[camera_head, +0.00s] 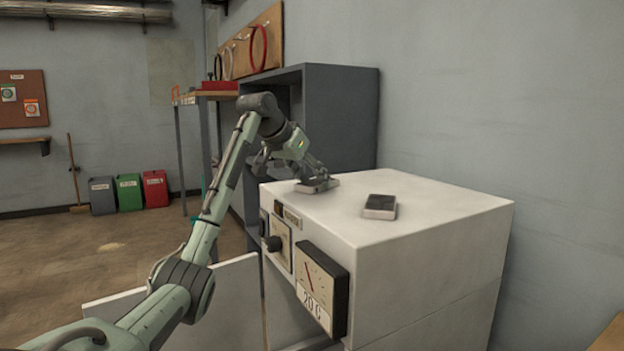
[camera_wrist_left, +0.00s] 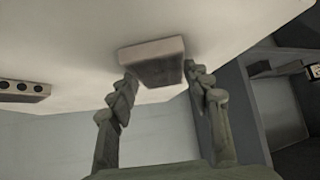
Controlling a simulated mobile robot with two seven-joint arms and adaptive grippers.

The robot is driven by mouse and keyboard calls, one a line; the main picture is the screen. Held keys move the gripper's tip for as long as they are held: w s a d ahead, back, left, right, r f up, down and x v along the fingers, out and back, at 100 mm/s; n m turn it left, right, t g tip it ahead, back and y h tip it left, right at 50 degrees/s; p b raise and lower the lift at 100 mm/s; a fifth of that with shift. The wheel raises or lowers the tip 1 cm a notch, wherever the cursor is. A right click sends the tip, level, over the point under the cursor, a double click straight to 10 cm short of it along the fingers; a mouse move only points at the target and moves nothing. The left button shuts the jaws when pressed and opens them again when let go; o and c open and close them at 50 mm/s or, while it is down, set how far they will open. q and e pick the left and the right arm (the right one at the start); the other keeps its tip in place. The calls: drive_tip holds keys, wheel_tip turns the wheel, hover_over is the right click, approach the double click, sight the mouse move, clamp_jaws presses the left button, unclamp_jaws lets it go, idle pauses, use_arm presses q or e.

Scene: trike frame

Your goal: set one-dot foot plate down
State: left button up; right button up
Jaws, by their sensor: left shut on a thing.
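My left gripper (camera_head: 319,179) is shut on a small grey plate (camera_head: 317,187), at the far left part of the top of a white cabinet (camera_head: 440,190). In the left wrist view the plate (camera_wrist_left: 152,62) sits between the two fingers, flat against or just above the white top; I cannot tell whether it touches. Its dots do not show, so I cannot confirm it is the one-dot foot plate. A second plate (camera_head: 380,206), dark on top, lies nearer on the cabinet; in the left wrist view it (camera_wrist_left: 22,91) shows three dots. My right gripper is out of view.
The cabinet front has a gauge (camera_head: 321,288) and a knob (camera_head: 273,243). A white panel (camera_head: 180,300) stands out at its lower left. A dark grey shelf unit (camera_head: 340,120) stands behind. The cabinet top to the right of the second plate is clear.

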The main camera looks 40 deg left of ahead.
use_arm(q)
drive_tip(key=o, duration=1.4)
drive_tip(key=shift+s+r, duration=0.15)
drive_tip(key=shift+r, duration=0.05)
drive_tip(key=v, duration=1.1)
drive_tip(key=shift+s+r, duration=0.2)
drive_tip(key=shift+r, duration=0.1)
